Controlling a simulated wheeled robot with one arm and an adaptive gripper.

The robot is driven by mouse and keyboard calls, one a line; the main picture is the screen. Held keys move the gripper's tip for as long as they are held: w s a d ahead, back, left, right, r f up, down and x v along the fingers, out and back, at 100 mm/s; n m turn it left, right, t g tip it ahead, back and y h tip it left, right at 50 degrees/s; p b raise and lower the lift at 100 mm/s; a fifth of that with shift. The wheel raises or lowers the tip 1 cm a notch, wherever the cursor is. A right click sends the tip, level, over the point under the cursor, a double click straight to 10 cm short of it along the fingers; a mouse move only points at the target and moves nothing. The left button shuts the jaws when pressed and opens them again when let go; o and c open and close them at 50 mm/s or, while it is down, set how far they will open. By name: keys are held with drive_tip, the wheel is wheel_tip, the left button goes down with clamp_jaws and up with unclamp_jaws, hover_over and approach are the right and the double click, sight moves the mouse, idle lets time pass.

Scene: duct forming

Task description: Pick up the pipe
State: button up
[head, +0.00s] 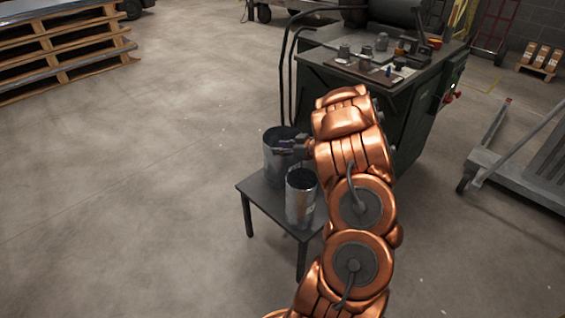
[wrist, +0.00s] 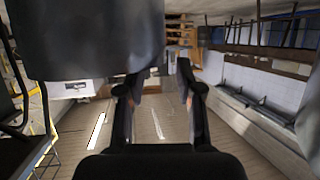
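Two grey metal pipes stand upright on a small dark table (head: 252,189). The rear pipe (head: 278,165) is wider, and the front pipe (head: 300,203) is narrower and nearer my arm. My gripper (head: 290,147) points left at the rear pipe's upper right side; I cannot tell whether it touches. In the wrist view my gripper (wrist: 160,80) has its two fingers apart, with no pipe seen between them. A large blurred grey surface (wrist: 85,40), likely a pipe, fills the upper left close to the left finger. My arm hides part of the table.
A dark green workbench (head: 350,90) with small tools and parts stands just behind the table. Stacked pallets (head: 65,45) are at the upper left. A grey cart (head: 520,165) is at the right. The floor left of the table is clear.

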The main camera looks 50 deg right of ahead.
sight(267, 147)
drive_tip(key=b+x, duration=0.1)
drive_tip(key=x, duration=0.3)
drive_tip(key=shift+w+f, duration=0.2)
drive_tip(key=shift+w, duration=0.1)
drive_tip(key=shift+c, duration=0.3)
clamp_jaws()
